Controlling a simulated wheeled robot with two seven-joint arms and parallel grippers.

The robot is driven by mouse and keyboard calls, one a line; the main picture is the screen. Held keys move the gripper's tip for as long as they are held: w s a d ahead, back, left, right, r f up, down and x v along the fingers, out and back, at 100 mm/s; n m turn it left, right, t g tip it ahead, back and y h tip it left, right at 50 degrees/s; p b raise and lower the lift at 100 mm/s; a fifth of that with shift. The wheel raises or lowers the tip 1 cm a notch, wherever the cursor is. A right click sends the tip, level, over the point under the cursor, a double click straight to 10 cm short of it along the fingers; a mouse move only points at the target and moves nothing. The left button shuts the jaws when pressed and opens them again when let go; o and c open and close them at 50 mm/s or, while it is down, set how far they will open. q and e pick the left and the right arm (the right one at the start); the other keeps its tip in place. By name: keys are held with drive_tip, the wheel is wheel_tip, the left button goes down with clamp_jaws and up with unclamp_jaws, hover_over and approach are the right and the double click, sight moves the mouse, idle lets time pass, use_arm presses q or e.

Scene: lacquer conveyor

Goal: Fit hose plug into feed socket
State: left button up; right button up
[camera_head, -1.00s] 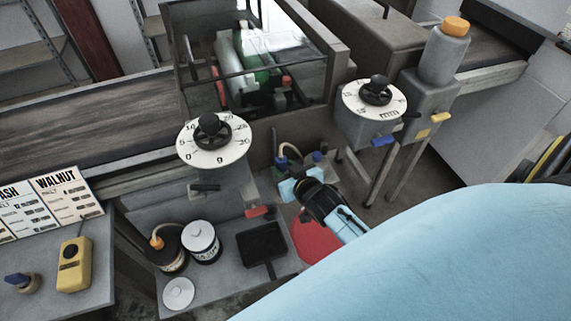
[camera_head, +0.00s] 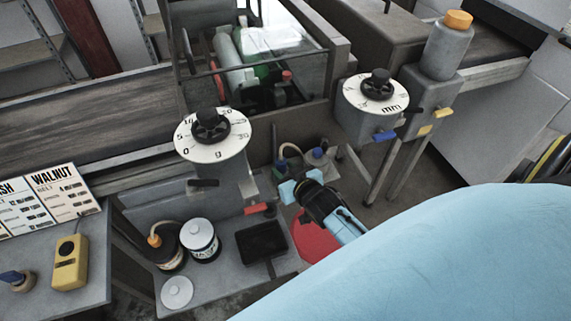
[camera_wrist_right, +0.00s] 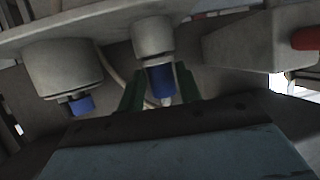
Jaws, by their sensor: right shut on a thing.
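My right gripper (camera_head: 287,190) reaches in at the centre of the head view, beneath the machine between the two dials. In the right wrist view its dark green fingers (camera_wrist_right: 160,92) are shut on the blue hose plug (camera_wrist_right: 160,80). A pale hose (camera_wrist_right: 115,68) runs behind it and shows as a loop in the head view (camera_head: 290,149). The plug lines up with the end of a grey cylindrical socket (camera_wrist_right: 153,38). I cannot tell whether it is seated or only meets it. My left gripper is not in view.
A larger grey cylinder (camera_wrist_right: 62,68) with a blue fitting (camera_wrist_right: 81,105) sits beside the socket. Two dials (camera_head: 212,140) (camera_head: 377,95) overhang the area. A red handle (camera_head: 259,208), black tray (camera_head: 261,242) and lidded can (camera_head: 200,240) lie to the left.

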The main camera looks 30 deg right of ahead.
drive_tip(key=shift+f, duration=0.2)
drive_tip(key=o, duration=1.1)
drive_tip(key=p+v, duration=0.1)
drive_tip(key=v, duration=1.2)
drive_tip(key=shift+s+r, duration=0.2)
